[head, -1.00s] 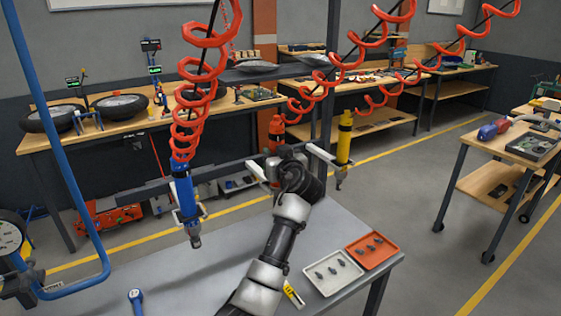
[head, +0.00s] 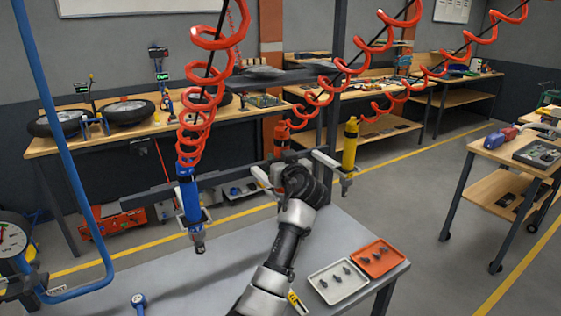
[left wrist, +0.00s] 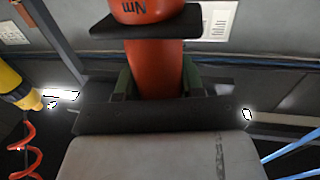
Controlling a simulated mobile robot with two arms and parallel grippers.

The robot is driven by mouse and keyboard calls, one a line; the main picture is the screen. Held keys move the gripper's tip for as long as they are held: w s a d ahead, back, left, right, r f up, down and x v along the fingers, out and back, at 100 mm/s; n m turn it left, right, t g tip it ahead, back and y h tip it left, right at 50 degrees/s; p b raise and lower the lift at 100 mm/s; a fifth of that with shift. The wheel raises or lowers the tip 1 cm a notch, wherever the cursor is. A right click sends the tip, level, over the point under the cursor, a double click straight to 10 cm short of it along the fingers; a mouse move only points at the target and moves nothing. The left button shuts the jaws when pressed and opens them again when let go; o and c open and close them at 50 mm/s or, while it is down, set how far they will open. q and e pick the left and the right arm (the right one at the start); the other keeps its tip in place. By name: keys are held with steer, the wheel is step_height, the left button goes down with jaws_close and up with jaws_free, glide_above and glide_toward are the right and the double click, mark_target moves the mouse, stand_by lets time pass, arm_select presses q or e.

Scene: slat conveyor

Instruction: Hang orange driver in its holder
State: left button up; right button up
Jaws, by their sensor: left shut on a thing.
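The orange driver (head: 282,136) is upright at the overhead rail, between the blue and yellow drivers, in the head view. My left gripper (left wrist: 157,84) is shut on its body, which fills the middle of the left wrist view (left wrist: 155,62). In the head view my wrist hides its lower part. A pale holder bracket (head: 262,176) on the rail is beside my wrist, partly covered. I cannot tell whether the driver is inside it. My right gripper is not in view.
The blue driver (head: 189,200) hangs left on a red coil, and the yellow driver (head: 350,145) hangs right, each at a bracket. The grey bench (head: 220,285) below carries a white tray (head: 338,283) and an orange tray (head: 378,259) of small parts.

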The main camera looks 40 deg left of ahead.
arm_select(q)
steer(key=shift+f+b, duration=0.95)
steer(key=shift+b, duration=0.2)
stand_by(0.6)
stand_by(1.1)
steer(key=shift+f+b, duration=0.3)
steer(key=shift+b, duration=0.35)
steer(key=o, duration=1.2)
steer(key=shift+s, duration=0.1)
steer(key=shift+o, duration=0.2)
steer(key=shift+f, duration=0.15)
steer(key=b+v, duration=0.3)
steer(key=v, duration=0.8)
steer(key=shift+b, duration=0.35)
